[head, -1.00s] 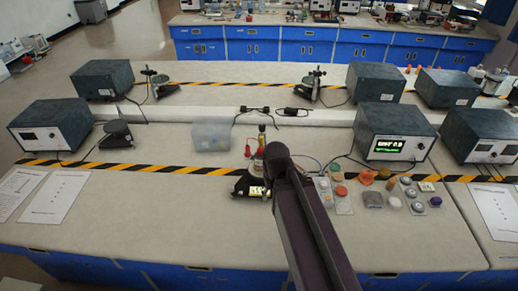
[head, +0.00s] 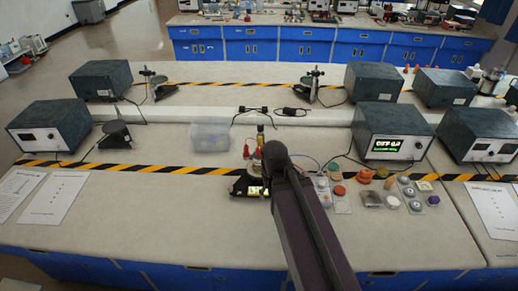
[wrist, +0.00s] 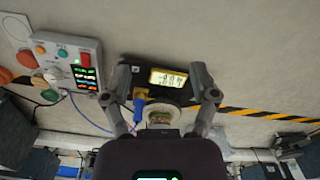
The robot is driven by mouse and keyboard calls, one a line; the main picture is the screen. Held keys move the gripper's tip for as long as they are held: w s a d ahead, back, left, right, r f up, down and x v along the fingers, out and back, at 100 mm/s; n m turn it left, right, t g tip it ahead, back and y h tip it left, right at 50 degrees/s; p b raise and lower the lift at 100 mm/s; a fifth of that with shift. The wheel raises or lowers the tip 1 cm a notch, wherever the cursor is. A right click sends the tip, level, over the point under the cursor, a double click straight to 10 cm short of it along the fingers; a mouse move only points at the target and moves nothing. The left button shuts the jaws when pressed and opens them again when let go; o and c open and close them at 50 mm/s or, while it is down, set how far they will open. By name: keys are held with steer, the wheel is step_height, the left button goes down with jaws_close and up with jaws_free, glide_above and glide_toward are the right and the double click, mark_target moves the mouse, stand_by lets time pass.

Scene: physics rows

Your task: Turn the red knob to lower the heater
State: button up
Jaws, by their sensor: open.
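A small dark device (head: 240,188) with a lit yellow display stands on the bench just left of my arm's end. In the wrist view the display (wrist: 167,78) lies between the fingers of my gripper (wrist: 160,84), which is open. A pale round part (wrist: 160,116) and a blue-and-yellow connector (wrist: 140,108) also show between the fingers. Small red parts (head: 246,152) stick up behind the device in the head view. A red round cap (wrist: 26,59) sits at the left in the wrist view. I cannot tell which red part is the knob; my arm hides part of the device.
A power box with a green-lit screen (head: 388,148) stands at right. Several small parts and caps (head: 392,202) lie right of my arm. A translucent bin (head: 210,138) stands behind left. A blue cable (wrist: 88,117) runs beside my gripper.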

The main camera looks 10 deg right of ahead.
mark_target(259, 149)
steer(key=w+r+n+p, duration=0.6)
steer(key=w+r+p, duration=0.1)
steer(key=w, duration=0.4)
steer(key=w+r+n+p, duration=0.6)
steer(key=w+r+p, duration=0.1)
steer(key=w, duration=0.4)
steer(key=shift+w+d+r, duration=0.2)
steer(key=shift+d+r, duration=0.1)
steer(key=shift+f, duration=0.15)
step_height(259, 149, down, 14)
steer(key=b, duration=1.3)
steer(key=shift+r, duration=0.25)
jaws_close()
